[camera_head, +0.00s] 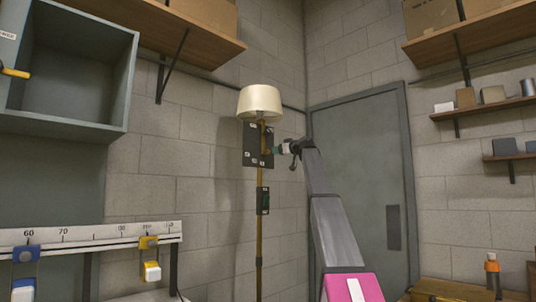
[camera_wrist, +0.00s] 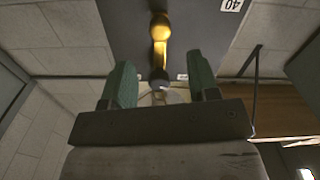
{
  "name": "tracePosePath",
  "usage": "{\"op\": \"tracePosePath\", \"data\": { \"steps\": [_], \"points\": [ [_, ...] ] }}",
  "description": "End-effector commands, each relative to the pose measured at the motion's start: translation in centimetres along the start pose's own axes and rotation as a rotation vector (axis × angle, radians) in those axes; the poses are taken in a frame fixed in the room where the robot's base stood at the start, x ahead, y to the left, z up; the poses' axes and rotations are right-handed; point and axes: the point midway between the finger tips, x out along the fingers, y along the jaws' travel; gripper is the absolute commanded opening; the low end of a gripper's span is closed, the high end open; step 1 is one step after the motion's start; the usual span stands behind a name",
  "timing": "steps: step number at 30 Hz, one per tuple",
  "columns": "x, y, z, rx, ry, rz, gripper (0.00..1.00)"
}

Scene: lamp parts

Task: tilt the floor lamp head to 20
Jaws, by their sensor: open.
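The floor lamp has a cream shade (camera_head: 260,102) on a thin brass pole (camera_head: 259,235). A dark plate (camera_head: 250,157) with small white number labels sits just below the shade. My gripper (camera_head: 280,148) is at the right side of this plate. In the wrist view, my gripper (camera_wrist: 162,72) has its two green fingers apart. A brass bar (camera_wrist: 159,38) with dark rounded ends shows in front of the plate (camera_wrist: 125,25), ahead of and between the fingers. A label reading 40 is at the plate's upper right. I cannot tell whether a finger touches the bar.
A smaller dark box (camera_head: 263,201) is on the pole lower down. A grey door (camera_head: 365,160) stands behind my arm. Shelves (camera_head: 480,45) are at upper right, and a white scale rail (camera_head: 90,236) with sliders is at lower left.

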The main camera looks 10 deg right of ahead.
Motion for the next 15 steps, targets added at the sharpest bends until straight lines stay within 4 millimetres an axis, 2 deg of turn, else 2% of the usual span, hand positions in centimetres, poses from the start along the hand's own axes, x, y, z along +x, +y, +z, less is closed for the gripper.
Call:
{"op": "tracePosePath", "data": {
  "steps": [9, 15],
  "points": [
    [5.7, 0.2, -0.1, 0.001, -0.001, -0.001, 0.55],
    [8.3, 0.1, 0.0, 0.001, -0.001, -0.001, 0.55]
  ]
}}
